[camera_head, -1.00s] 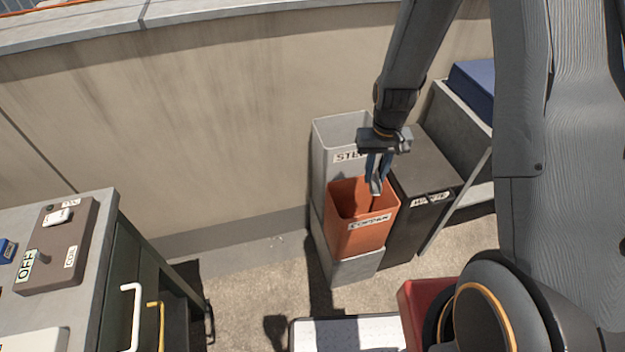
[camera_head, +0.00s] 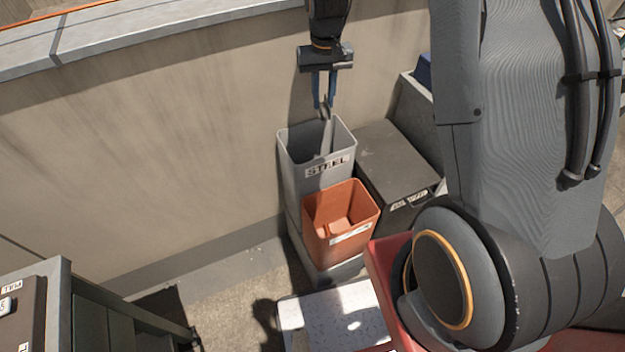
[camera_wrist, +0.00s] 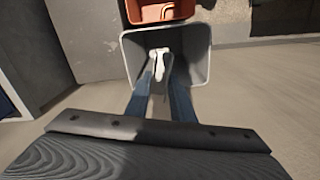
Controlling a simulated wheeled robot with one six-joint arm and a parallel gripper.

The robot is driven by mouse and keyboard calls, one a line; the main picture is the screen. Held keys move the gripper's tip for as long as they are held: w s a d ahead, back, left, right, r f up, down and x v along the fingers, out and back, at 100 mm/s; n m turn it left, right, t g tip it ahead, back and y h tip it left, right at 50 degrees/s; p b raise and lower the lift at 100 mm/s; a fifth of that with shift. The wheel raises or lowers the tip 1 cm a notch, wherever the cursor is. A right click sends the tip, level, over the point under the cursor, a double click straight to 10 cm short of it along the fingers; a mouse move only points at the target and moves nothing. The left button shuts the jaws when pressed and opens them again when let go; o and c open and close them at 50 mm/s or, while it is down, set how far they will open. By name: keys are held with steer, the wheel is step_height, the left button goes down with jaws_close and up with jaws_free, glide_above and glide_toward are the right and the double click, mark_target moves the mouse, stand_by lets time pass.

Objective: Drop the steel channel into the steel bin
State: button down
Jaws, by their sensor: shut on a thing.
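The steel bin (camera_head: 303,183) is a grey open-topped bin labelled STEEL, standing against the wall. My gripper (camera_head: 325,101) points down over its mouth, its blue fingers shut on the steel channel (camera_head: 326,138). The channel is a narrow grey strip hanging down, its lower part within the outline of the bin's opening. In the wrist view, my gripper (camera_wrist: 160,72) and the channel (camera_wrist: 158,106) line up with the mouth of the steel bin (camera_wrist: 197,67).
An orange bin (camera_head: 320,232) stands right in front of the steel bin. A dark lidded box (camera_head: 395,160) is to its right. The parapet wall (camera_head: 150,140) rises close behind. A grey cabinet (camera_head: 95,318) is at the lower left, with open floor between.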

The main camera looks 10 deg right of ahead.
steer(key=shift+f+b, duration=1.95)
steer(key=shift+f, duration=0.85)
steer(key=c, duration=1.5)
jaws_free()
steer(key=shift+o, duration=0.2)
steer(key=shift+r+b, duration=0.65)
steer(key=shift+r, duration=3.3)
steer(key=shift+s, duration=0.1)
steer(key=s+r, duration=0.1)
steer(key=s, duration=2)
steer(key=shift+s+r+n+t, duration=0.2)
steer(key=shift+r+n+t, duration=0.1)
steer(key=shift+r+n, duration=0.1)
steer(key=shift+s, duration=0.45)
steer(key=shift+c, duration=0.4)
